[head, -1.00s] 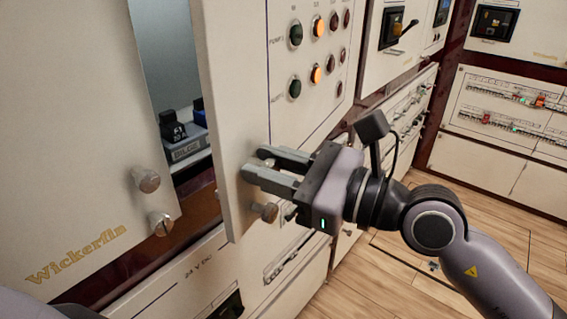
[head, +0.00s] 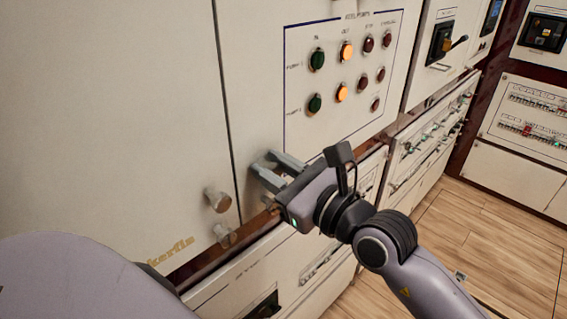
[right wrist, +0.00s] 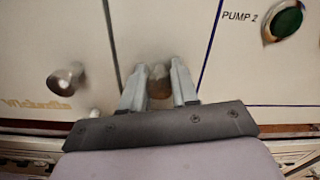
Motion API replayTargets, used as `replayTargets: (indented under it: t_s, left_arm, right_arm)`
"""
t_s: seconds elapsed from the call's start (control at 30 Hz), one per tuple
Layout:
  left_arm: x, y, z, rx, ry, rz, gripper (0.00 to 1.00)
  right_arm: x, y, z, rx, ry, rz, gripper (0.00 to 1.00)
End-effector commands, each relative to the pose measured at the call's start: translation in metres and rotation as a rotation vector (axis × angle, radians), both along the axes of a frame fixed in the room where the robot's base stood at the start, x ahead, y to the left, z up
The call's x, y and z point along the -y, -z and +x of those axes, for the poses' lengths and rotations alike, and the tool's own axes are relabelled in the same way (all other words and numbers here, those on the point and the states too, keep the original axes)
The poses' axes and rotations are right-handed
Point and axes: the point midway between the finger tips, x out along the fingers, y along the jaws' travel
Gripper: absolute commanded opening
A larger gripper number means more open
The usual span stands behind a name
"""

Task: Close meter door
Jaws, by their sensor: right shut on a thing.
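The meter door (head: 250,60) is the cream panel with green, orange and dark red round lamps. It sits almost level with the cream panel (head: 110,110) to its left, with only a thin dark seam between them. My right gripper (head: 267,167) is at the door's lower left corner. In the right wrist view its fingers (right wrist: 158,88) are shut on a brownish round knob (right wrist: 159,78) on the door. The knob is mostly hidden by the fingers in the head view. My left gripper is not in view.
Two metal knobs (head: 218,199) stick out from the left panel near the seam. Lower cabinet fronts (head: 225,292) run beneath. A switch unit (head: 441,43) and breaker rows (head: 540,103) are to the right. The wooden floor (head: 480,225) is open at the lower right.

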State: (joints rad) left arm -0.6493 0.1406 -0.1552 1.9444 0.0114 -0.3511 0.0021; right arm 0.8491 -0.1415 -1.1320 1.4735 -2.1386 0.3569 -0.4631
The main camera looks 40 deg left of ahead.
Motion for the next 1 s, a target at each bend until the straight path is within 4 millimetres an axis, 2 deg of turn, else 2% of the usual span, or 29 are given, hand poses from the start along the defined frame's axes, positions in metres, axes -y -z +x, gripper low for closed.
replayTargets:
  t_s: [0.53,0.57,0.6,0.63,1.0]
  left_arm:
    - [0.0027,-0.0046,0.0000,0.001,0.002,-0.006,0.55]
    - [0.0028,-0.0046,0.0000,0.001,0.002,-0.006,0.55]
    - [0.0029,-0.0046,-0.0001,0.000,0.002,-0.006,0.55]
    - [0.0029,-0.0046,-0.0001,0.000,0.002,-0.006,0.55]
    - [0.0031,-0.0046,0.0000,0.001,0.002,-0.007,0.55]
  right_arm:
    - [-0.0066,-0.0032,-0.0010,0.003,0.004,0.008,0.00]
    - [-0.0066,-0.0033,-0.0011,0.003,0.004,0.008,0.39]
    - [-0.0066,-0.0034,-0.0012,0.004,0.004,0.007,0.52]
    - [-0.0068,-0.0033,-0.0016,0.004,0.003,0.007,0.55]
    - [-0.0076,-0.0011,-0.0049,0.001,-0.004,0.002,0.55]
